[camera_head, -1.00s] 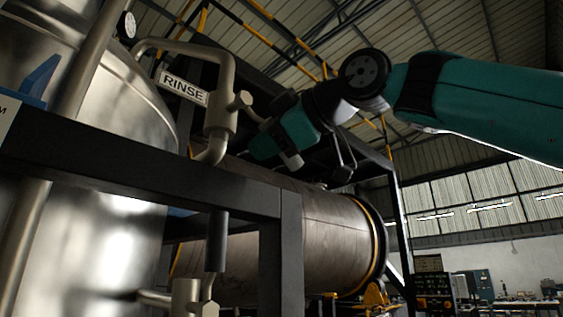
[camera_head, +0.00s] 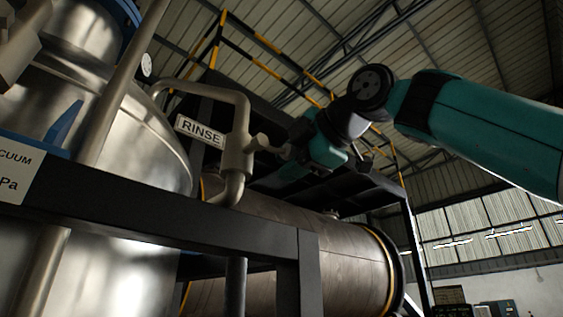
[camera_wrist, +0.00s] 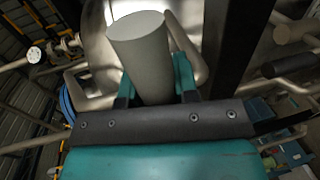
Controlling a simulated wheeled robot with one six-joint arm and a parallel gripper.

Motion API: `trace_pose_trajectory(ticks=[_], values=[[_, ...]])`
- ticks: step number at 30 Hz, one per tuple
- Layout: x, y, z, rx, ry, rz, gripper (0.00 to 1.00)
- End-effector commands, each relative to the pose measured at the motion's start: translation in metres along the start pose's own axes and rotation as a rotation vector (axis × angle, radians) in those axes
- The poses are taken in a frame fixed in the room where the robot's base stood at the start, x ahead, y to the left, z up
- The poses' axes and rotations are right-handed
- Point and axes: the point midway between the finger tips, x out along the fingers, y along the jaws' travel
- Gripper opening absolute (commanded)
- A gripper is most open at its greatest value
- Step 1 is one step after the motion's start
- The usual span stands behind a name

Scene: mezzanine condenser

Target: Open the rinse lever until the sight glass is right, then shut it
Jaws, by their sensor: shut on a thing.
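The rinse lever (camera_head: 270,146) is a short grey bar sticking out to the right of a grey valve body (camera_head: 238,157) on a bent pipe, beside the RINSE sign (camera_head: 199,131). My gripper (camera_head: 292,151) is at its right end, coming from the right. In the wrist view, the teal fingers of my gripper (camera_wrist: 153,80) are shut on both sides of a thick grey cylinder (camera_wrist: 140,38), the lever's handle. I cannot make out the sight glass in either view.
A dark frame rail (camera_head: 150,217) crosses in front of the shiny steel vessel (camera_head: 120,140). A round dial (camera_head: 146,64) sits above the pipe. A large brown cylinder (camera_head: 340,250) lies behind and below my gripper. Black-and-yellow railings (camera_head: 270,60) stand behind.

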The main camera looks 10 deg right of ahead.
Motion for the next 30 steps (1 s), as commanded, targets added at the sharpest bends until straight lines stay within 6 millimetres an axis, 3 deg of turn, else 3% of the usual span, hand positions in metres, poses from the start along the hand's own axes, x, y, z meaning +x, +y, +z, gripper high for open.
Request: trace_pose_trajectory(ticks=[13, 14, 17, 30], values=[[-0.0021, 0.0022, 0.0015, -0.015, -0.005, 0.005, 0.0], [-0.0021, 0.0022, 0.0015, -0.015, -0.004, 0.006, 0.33], [-0.0019, 0.0019, 0.0015, -0.014, -0.005, 0.004, 0.54], [-0.0017, 0.0014, 0.0012, -0.011, -0.004, 0.001, 0.54]])
